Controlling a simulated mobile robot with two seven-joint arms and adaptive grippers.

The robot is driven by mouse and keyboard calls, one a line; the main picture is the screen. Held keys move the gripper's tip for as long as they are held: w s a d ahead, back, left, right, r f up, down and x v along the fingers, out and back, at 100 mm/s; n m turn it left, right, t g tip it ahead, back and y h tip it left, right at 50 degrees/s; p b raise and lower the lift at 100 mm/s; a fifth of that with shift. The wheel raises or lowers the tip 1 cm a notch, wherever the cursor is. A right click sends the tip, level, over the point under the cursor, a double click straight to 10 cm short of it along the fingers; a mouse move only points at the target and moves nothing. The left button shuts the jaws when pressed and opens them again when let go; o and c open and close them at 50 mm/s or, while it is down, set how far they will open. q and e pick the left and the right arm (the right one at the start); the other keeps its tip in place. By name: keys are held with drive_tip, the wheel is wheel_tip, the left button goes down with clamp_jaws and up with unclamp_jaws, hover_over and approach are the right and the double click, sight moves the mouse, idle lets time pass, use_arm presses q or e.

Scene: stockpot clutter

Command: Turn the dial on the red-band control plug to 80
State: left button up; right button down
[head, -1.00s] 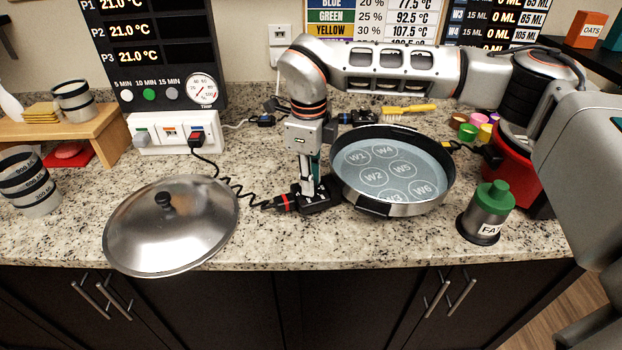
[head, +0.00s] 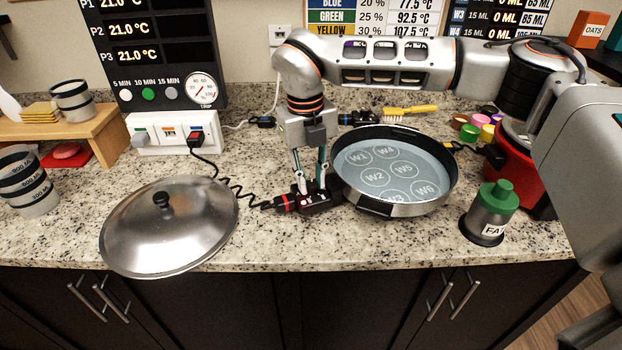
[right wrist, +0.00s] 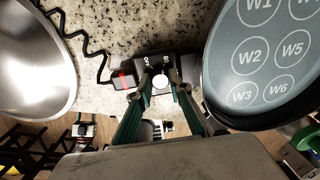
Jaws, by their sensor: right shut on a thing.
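The red-band control plug (head: 314,202) is a black block on the counter, with a red band (head: 284,202) at its cord end. It sits against the left side of the round pan (head: 372,208). My right gripper (head: 311,186) points down onto the plug from above. In the right wrist view its fingertips (right wrist: 161,82) are shut on a round white-topped dial (right wrist: 160,81) on the plug (right wrist: 172,67). The dial's setting cannot be read, as the fingers cover part of the markings. My left gripper is not in view.
A metal lid (head: 170,226) lies left of the plug. A coiled black cord (head: 232,188) runs to the white socket strip (head: 172,134). A green-topped shaker (head: 489,214) stands right of the pan. Bare counter lies in front of the plug.

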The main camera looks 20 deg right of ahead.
sight(308, 185)
drive_tip(key=shift+r+m, duration=0.1)
drive_tip(key=shift+m, duration=0.5)
drive_tip(key=c, duration=1.8)
unclamp_jaws()
drive_tip(key=r, duration=1.2)
drive_tip(key=shift+a, duration=0.35)
drive_tip(key=shift+s+f, duration=0.1)
